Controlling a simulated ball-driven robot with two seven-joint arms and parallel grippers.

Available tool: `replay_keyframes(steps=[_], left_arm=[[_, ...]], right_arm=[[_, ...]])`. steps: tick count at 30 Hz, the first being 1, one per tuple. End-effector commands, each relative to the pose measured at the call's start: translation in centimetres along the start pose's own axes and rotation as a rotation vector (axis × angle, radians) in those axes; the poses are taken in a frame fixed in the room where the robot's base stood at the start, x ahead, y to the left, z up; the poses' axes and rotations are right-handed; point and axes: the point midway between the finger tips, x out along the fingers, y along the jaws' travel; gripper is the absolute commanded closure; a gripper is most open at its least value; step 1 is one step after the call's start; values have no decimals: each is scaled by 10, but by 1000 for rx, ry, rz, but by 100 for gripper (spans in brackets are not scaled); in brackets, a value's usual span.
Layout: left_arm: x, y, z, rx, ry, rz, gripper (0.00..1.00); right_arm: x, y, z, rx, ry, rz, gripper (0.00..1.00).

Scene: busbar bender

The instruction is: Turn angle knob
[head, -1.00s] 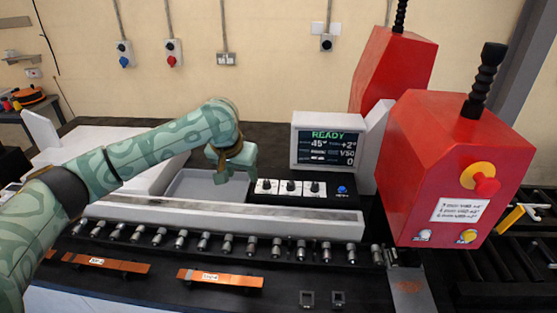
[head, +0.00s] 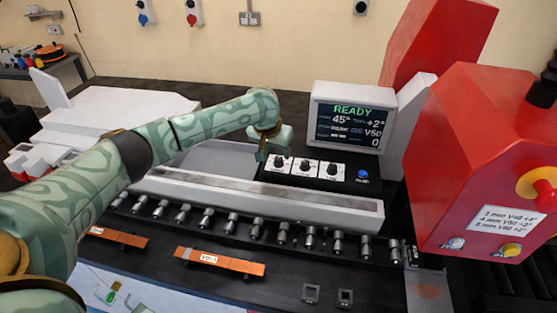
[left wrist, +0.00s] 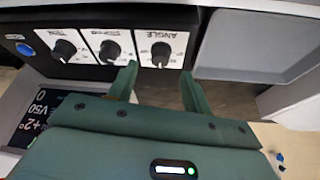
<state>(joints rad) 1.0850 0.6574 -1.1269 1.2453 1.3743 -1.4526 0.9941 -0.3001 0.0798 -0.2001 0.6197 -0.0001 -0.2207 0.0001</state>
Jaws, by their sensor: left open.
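The angle knob (left wrist: 160,54) is a black dial on a white plate marked ANGLE, upside down in the left wrist view. In the head view it is the leftmost of three dials (head: 279,163). My left gripper (left wrist: 160,72) is open and empty, with its two green fingertips on either side of the angle knob in the picture. Whether they touch it I cannot tell. In the head view the left gripper (head: 268,155) is at the left end of the dial row. The display (head: 351,122) reads READY, 45° and +2°. My right gripper is out of view.
Two more dials (left wrist: 109,50) (left wrist: 64,49) and a blue button (left wrist: 25,49) sit beside the angle knob. A grey tray (head: 215,158) lies left of the panel. Red housings (head: 480,160) stand at the right. Copper bars (head: 220,261) lie in front.

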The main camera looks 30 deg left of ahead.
Motion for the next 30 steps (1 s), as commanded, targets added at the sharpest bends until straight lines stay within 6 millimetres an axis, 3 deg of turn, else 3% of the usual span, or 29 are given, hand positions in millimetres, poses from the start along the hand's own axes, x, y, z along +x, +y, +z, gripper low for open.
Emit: replay_keyframes(steps=[1, 6, 18, 23, 30], left_arm=[[13, 1, 1, -2, -2, 0, 51], [36, 0, 0, -1, 0, 0, 51], [44, 0, -1, 0, 1, 0, 51], [44, 0, -1, 0, 1, 0, 92], [43, 0, -1, 6, 0, 3, 95]], right_arm=[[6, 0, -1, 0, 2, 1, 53], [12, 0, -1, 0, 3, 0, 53], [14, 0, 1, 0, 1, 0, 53], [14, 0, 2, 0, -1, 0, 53], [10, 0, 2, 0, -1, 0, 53]])
